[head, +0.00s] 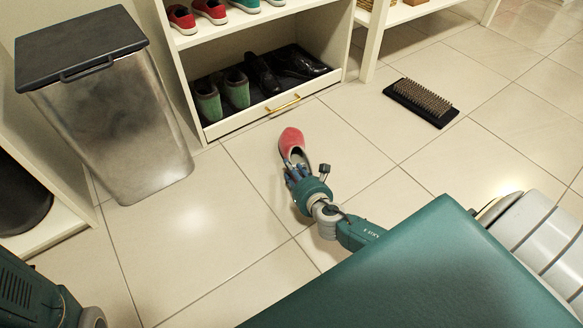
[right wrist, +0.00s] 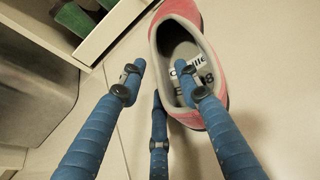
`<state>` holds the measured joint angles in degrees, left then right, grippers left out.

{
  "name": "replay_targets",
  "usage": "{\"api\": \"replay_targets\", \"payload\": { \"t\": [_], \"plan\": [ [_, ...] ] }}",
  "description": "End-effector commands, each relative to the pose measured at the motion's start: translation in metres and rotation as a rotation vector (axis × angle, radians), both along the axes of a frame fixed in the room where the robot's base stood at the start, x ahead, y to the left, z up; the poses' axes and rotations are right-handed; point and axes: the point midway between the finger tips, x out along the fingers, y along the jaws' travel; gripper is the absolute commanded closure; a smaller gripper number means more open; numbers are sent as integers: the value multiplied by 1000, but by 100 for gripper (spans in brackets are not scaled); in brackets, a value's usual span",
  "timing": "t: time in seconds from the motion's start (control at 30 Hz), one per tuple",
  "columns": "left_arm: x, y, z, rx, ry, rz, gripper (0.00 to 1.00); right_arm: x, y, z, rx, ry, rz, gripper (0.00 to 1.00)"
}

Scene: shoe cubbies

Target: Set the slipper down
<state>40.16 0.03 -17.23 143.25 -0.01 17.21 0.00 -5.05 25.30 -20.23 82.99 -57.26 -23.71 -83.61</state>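The slipper (head: 291,141) is red-pink with a pale grey lining. In the head view it appears to lie upright on the floor tiles, its toe pointing at the cubby. My right gripper (head: 298,172) is at its heel end. In the right wrist view the blue fingers (right wrist: 160,82) are spread apart. One finger reaches over the opening of the slipper (right wrist: 218,76), and the others are at or outside its left side and heel. Whether any finger touches it is unclear. My left gripper is out of view; only part of that arm shows.
A white shoe cubby (head: 268,115) holds green and black shoes on its bottom shelf and red and teal shoes above. A metal bin (head: 112,130) with a dark lid stands left. A bristled brush mat (head: 421,102) lies right. Floor around the slipper is clear.

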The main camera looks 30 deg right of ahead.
Motion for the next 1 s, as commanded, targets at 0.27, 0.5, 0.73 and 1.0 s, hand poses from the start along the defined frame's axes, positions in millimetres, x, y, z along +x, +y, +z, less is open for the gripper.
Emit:
{"api": "replay_targets", "payload": {
  "t": [0.27, 0.5, 0.73, 1.0],
  "plan": [
    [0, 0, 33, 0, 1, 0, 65, -57, 9, 27, 2, 4, 0, 67],
    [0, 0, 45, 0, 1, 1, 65, -90, 15, 39, 1, 1, 1, 67],
    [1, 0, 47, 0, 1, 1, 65, -98, 16, 41, 1, -1, 0, 67],
    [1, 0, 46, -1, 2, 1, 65, -76, 32, 63, 94, -51, -4, 67]
  ]
}}
